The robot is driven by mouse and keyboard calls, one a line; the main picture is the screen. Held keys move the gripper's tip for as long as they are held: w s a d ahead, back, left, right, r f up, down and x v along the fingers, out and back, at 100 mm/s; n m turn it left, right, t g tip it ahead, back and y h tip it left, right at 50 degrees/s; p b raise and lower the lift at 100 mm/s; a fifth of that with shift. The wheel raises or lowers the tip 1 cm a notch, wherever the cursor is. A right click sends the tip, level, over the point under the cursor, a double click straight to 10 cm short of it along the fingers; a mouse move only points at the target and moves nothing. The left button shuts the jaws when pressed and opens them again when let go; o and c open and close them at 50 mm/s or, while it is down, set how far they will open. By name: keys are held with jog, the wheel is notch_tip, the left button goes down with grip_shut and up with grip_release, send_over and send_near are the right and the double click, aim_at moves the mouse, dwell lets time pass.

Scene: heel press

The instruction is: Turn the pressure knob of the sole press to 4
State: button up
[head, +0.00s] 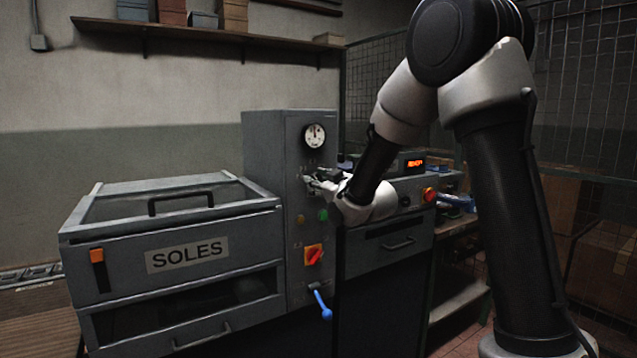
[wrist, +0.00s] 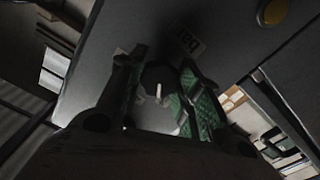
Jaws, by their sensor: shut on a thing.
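The sole press (head: 262,165) is a grey machine with a "SOLES" label and a tall control column. My gripper (head: 316,183) is at the column's front face, below the round pressure gauge (head: 314,136). In the wrist view my gripper (wrist: 166,88) has its fingers, with green pads, on both sides of the dark pressure knob (wrist: 156,74) and is shut on it. The knob carries a white pointer mark. A panel label beside it reads "bar". The scale numbers cannot be read, and the gripper hides the knob in the head view.
Below my gripper are a green button (head: 323,214), an orange-red switch (head: 314,254) and a blue lever (head: 322,304). A second grey unit with a lit red display (head: 415,163) stands to the right. A shelf (head: 200,32) with boxes hangs behind.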

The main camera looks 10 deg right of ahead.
jog(key=m, duration=0.6)
jog(key=shift+m, duration=0.4)
dwell(0.3)
jog(key=o, duration=1)
jog(key=shift+o, duration=0.2)
jog(key=v, duration=1.2)
